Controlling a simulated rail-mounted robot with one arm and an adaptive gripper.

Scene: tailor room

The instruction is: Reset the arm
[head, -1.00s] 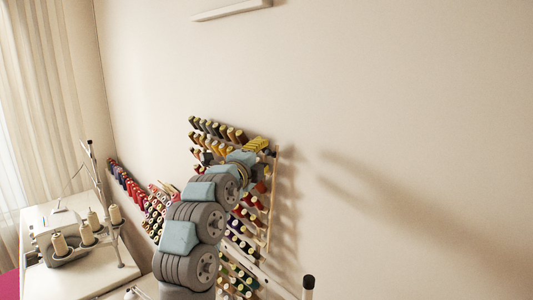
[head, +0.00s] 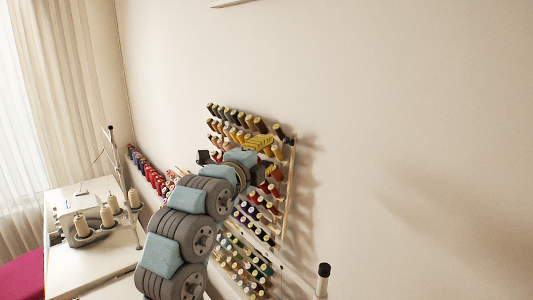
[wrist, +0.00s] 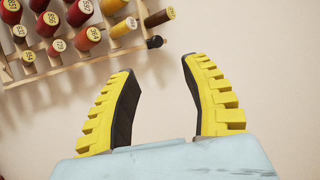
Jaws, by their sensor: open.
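My gripper (wrist: 160,105) shows in the wrist view with its two yellow, black-padded fingers spread wide apart. It is open, with nothing between the fingers, and the plain wall is behind it. I cannot tell the exact distance between the gripper and the rack.
A wall rack of thread spools (head: 262,209) stands behind my arm; its spools (wrist: 93,34) also fill the wrist view's upper left. A white sewing machine (head: 85,215) with cream thread cones sits on a white table (head: 70,272) at left. The wall at right is bare.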

